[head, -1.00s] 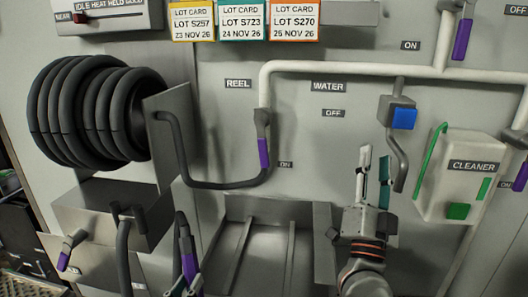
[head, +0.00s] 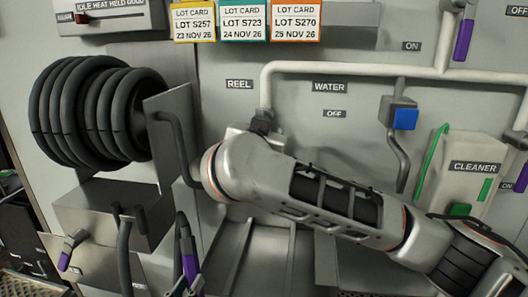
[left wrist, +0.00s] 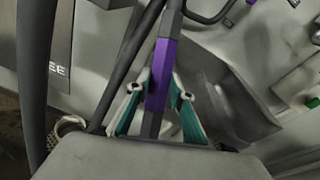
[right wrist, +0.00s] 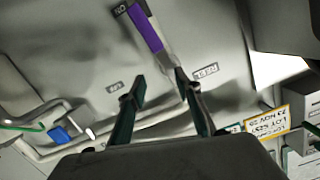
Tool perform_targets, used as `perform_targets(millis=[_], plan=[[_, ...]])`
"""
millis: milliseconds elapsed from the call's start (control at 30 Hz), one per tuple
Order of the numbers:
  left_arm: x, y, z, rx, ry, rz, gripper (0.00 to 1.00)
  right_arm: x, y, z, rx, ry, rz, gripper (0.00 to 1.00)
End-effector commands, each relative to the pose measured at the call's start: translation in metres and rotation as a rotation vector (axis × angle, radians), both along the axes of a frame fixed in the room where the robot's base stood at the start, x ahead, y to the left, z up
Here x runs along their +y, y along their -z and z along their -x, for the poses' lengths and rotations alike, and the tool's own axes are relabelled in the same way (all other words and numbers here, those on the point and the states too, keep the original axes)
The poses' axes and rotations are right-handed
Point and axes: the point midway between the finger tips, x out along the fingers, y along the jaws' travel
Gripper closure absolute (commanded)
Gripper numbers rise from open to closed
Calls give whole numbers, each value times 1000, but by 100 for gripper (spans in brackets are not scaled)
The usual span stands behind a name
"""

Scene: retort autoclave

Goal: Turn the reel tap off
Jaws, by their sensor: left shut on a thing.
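The reel tap's purple-sleeved lever (right wrist: 148,30) shows in the right wrist view, pointing at the ON label (right wrist: 121,9). In the head view my right arm hides the lever; only the tap's dark body (head: 262,122) shows below the pipe. My right gripper (right wrist: 160,76) is open; one fingertip overlaps the lever's pivot end, and I cannot tell whether they touch. The right fingers are hidden in the head view. My left gripper (head: 185,287) is shut on a purple-sleeved handle (left wrist: 160,75), which stands upright at the lower left in the head view (head: 188,255).
The hose reel (head: 85,110) and its metal bracket (head: 172,120) are left of the tap. The water valve with a blue block (head: 403,118) and the cleaner box (head: 465,165) are to the right. Lot cards (head: 243,20) hang above. A steel trough (head: 230,255) lies below.

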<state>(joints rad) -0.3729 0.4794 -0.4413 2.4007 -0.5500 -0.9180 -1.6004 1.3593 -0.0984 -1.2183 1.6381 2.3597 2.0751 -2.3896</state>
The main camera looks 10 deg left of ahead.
Motion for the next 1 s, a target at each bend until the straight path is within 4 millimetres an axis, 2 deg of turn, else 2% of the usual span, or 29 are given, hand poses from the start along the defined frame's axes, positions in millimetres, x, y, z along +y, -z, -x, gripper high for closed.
perform_targets(millis=[100,233,467,667,1000], plan=[[0,-1,0,-1,1,0,100,14,6,18,89,-17,144,67],[0,-1,0,-1,1,0,100,18,16,33,172,-24,264,67],[0,-1,0,-1,1,0,100,17,25,42,236,-25,357,67],[0,-1,0,-1,1,0,100,16,36,22,244,-24,359,67],[0,-1,0,-1,1,0,100,13,59,-36,241,-24,359,67]])
